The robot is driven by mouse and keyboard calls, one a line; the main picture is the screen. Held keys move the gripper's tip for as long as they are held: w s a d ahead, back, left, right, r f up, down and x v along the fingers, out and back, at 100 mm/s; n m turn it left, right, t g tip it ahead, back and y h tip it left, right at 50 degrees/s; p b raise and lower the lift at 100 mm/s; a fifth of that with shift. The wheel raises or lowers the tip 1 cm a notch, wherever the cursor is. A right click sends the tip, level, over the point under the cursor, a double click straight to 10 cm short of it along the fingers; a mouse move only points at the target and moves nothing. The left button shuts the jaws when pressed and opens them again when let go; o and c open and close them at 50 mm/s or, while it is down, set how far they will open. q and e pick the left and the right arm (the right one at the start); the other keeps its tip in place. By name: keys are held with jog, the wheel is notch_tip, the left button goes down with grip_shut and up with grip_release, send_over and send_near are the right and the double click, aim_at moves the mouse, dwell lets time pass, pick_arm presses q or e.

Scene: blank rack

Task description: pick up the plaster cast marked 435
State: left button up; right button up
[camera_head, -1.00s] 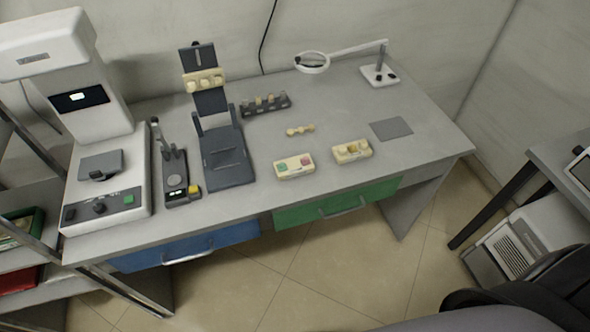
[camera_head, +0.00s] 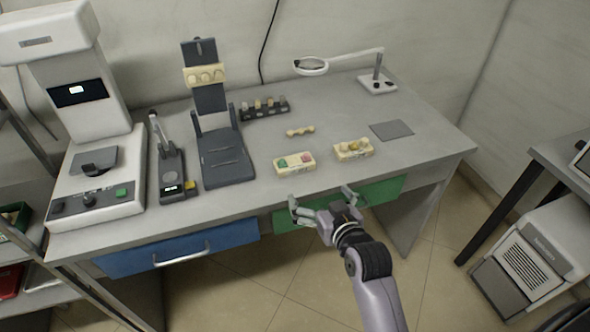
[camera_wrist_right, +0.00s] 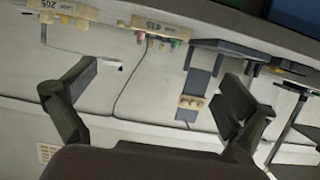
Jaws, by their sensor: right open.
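The plaster cast marked 435 (camera_head: 294,163) is a cream block with green and red parts on top, on the desk right of the dark stand. Its label shows upside down in the right wrist view (camera_wrist_right: 158,27). A similar cream cast (camera_head: 353,150) stands to its right; its label in the wrist view (camera_wrist_right: 62,10) appears to read 205. My right gripper (camera_head: 321,199) is open and empty, in front of the desk's front edge and nearer than both casts. Its spread fingers show in the wrist view (camera_wrist_right: 155,95). My left gripper is out of view.
The desk (camera_head: 340,105) also bears a dark stand (camera_head: 226,160) with a cream piece, a small rack (camera_head: 264,107), a bone-shaped cream piece (camera_head: 300,131), a grey mat (camera_head: 391,130), a magnifier lamp (camera_head: 378,84) and a large white device (camera_head: 105,165) at left.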

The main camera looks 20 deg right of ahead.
send_near(294, 161)
jog(key=shift+f+x, duration=0.25)
jog(key=shift+x, duration=3.5)
jog(key=shift+r, duration=0.2)
jog(key=shift+c, duration=0.2)
jog(key=c, duration=0.9)
jog(key=shift+c, duration=0.2)
